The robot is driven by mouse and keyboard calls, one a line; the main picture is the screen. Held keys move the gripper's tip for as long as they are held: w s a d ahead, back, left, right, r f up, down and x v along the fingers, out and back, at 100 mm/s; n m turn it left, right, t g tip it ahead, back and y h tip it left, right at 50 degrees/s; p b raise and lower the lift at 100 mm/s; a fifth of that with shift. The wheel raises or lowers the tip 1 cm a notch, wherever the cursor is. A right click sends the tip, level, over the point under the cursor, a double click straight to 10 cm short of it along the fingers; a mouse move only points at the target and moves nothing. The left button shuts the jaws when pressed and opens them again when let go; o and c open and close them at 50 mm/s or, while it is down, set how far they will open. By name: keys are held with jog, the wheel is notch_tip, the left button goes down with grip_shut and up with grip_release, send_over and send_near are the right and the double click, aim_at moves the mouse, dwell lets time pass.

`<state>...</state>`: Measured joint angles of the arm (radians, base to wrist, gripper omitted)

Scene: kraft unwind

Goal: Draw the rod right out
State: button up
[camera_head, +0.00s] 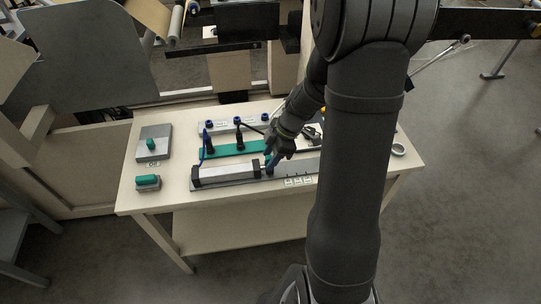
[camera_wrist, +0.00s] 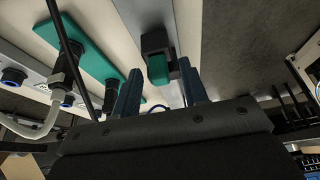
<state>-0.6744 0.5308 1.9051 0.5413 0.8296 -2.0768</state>
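A cylinder (camera_head: 225,174) with a pale body and black end caps lies along the front of the table. Its right end is by my gripper (camera_head: 270,164), which reaches down there. In the wrist view, a green block (camera_wrist: 158,70) on a dark piece shows just ahead of and between the blue fingertips of my gripper (camera_wrist: 160,78). The fingers stand apart, with small gaps on both sides of the block, and I see no grip on it. The rod itself is mostly hidden by my gripper in the head view and is not clear in the wrist view.
Behind the cylinder lies a green plate (camera_head: 233,149) with black upright fittings and hoses. A grey plate with a green knob (camera_head: 151,144) and a small green-topped block (camera_head: 148,182) are at the left. A round ring (camera_head: 398,149) lies at the right. The front-left table edge is clear.

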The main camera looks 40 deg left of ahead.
jog(key=shift+f, duration=0.1)
grip_shut()
jog(key=w+d, duration=0.8)
jog(key=shift+w+d, duration=0.35)
jog(key=shift+w, duration=0.05)
grip_release()
jog(key=v, duration=1.7)
jog(key=shift+r, duration=0.25)
